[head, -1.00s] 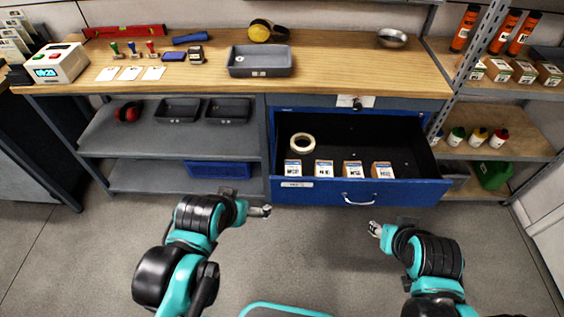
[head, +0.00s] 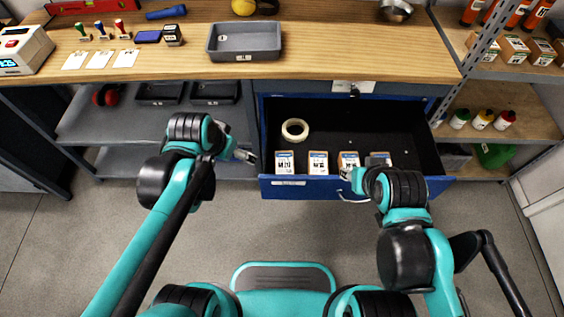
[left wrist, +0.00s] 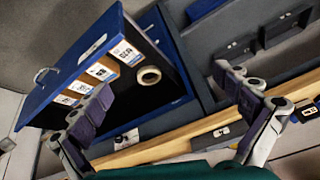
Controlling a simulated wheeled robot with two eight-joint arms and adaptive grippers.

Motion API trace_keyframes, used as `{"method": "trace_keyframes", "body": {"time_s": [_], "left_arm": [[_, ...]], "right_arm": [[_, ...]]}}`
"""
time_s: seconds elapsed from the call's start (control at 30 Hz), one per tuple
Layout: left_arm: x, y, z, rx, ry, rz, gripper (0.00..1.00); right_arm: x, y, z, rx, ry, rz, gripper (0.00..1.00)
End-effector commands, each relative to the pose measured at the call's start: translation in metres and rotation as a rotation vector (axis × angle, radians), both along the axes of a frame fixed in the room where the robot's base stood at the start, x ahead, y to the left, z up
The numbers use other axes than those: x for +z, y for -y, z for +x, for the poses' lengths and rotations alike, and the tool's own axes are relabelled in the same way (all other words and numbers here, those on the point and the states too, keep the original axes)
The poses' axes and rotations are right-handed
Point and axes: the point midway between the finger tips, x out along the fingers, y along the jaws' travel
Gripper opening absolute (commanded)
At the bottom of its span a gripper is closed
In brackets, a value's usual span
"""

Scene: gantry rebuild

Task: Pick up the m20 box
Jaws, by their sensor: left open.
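Several small labelled boxes stand in a row along the front of the open blue drawer (head: 290,187). The leftmost box (head: 285,162), nearest the tape roll, seems to carry the m20 label, though the print is small; it also shows in the left wrist view (left wrist: 125,53). My left gripper (head: 245,156) is open and empty, just left of the drawer and apart from that box. Its spread fingers (left wrist: 163,85) show in the left wrist view. My right gripper (head: 346,174) is at the drawer's front edge by the right-hand boxes, partly hiding them; its jaws are too small to read.
A tape roll (head: 295,129) lies in the drawer behind the boxes; the rest of its floor is mostly clear. The wooden worktop (head: 330,60) overhangs the drawer's back and holds a grey tray (head: 244,41). Shelves with grey bins (head: 160,93) are left of the drawer.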

Motion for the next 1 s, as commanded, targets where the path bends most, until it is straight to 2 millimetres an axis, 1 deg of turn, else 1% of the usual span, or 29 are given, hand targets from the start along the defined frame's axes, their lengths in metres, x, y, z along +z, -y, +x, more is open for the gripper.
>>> {"method": "trace_keyframes", "body": {"time_s": [0.2, 0.27, 0.37, 0.47, 0.5, 0.57, 0.63, 0.7, 0.8, 0.9, 1.0], "left_arm": [[-0.010, 0.020, 0.033, -0.169, -0.057, 0.049, 1.00], [-0.017, 0.028, 0.045, -0.236, -0.078, 0.067, 1.00], [-0.035, 0.044, 0.068, -0.373, -0.120, 0.099, 1.00], [-0.060, 0.062, 0.088, -0.521, -0.161, 0.127, 1.00], [-0.071, 0.070, 0.095, -0.583, -0.175, 0.138, 1.00], [-0.090, 0.081, 0.105, -0.672, -0.197, 0.152, 1.00], [-0.114, 0.094, 0.113, -0.777, -0.221, 0.164, 1.00], [-0.137, 0.105, 0.119, -0.873, -0.241, 0.174, 1.00], [-0.167, 0.118, 0.123, -0.989, -0.262, 0.182, 1.00], [-0.188, 0.127, 0.124, -1.069, -0.275, 0.186, 1.00], [-0.200, 0.131, 0.123, -1.111, -0.283, 0.187, 1.00]], "right_arm": [[0.007, 0.000, 0.000, 0.000, 0.000, 0.000, 0.40], [0.009, 0.000, 0.000, 0.000, 0.000, 0.000, 0.40], [0.014, 0.000, 0.000, 0.000, 0.000, 0.000, 0.40], [0.019, 0.000, 0.000, 0.000, 0.000, 0.000, 0.40], [0.021, 0.000, 0.000, 0.000, 0.000, 0.000, 0.40], [0.023, 0.000, 0.000, 0.000, 0.000, 0.000, 0.40], [0.026, 0.000, 0.000, 0.000, 0.000, 0.000, 0.40], [0.029, 0.000, 0.000, 0.000, 0.000, 0.000, 0.40], [0.032, 0.000, 0.000, 0.000, 0.000, 0.000, 0.40], [0.033, 0.000, 0.000, 0.000, 0.000, 0.000, 0.40], [0.034, 0.000, 0.000, 0.000, 0.000, 0.000, 0.40]]}}
